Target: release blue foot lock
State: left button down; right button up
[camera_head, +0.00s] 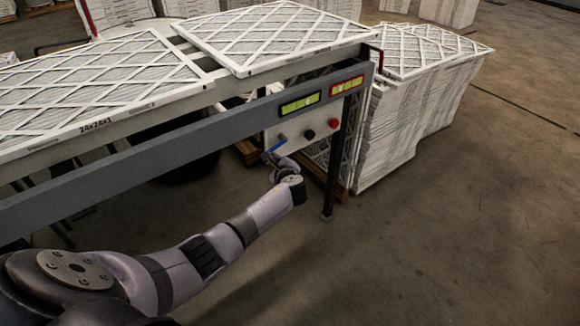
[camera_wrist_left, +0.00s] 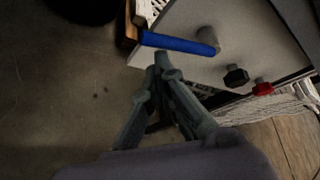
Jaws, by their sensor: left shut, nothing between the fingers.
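The blue foot lock (camera_head: 277,146) is a thin blue lever on the white panel (camera_head: 300,131) under the grey rail's right end. In the left wrist view the blue lever (camera_wrist_left: 180,43) lies across the panel's edge, joined to a round grey knob at its right end. My left gripper (camera_head: 284,163) is just below the lever in the head view. In the left wrist view its fingertips (camera_wrist_left: 161,62) are together with nothing between them, close to the lever's lower edge. I cannot tell whether they touch it. My right gripper is in neither view.
A black knob (camera_head: 309,134) and a red knob (camera_head: 333,122) sit right of the lever. Framed filters (camera_head: 100,80) lie on the conveyor, with a black leg (camera_head: 331,190) below. A filter stack (camera_head: 405,125) stands at right. The floor (camera_head: 450,240) in front is clear.

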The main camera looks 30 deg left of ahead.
pick_arm(q)
jog(key=v, duration=1.1)
jog(key=shift+s, duration=0.15)
jog(key=s+d+f+n+g+h+p, duration=0.1)
jog(key=s+d+f+n+g+h, duration=0.1)
jog(key=s+f, duration=0.65)
jog(key=s+d+f+n+g+h+p, duration=0.15)
jog(key=s+f, duration=0.35)
jog(key=f, duration=0.7)
jog(key=s+d+f+n+g+h, duration=0.2)
jog(key=s+f+h, duration=0.1)
jog(key=s+f, duration=0.55)
jog(key=s+d+f+n+g+h, duration=0.1)
jog(key=s+d+f+n, duration=0.1)
jog(key=s, duration=0.8)
jog(key=s+d+f+n+g+h+p, duration=0.1)
jog(key=s+d+f+n, duration=0.1)
jog(key=s+f+n, duration=0.2)
jog(key=s+d+f+n+g+h+p, duration=0.1)
jog(key=s+f, duration=0.6)
jog(key=s, duration=0.9)
jog(key=shift+s+d+f+n, duration=0.2)
jog(key=shift+s+d+n, duration=0.15)
jog(key=shift+d+n, duration=0.65)
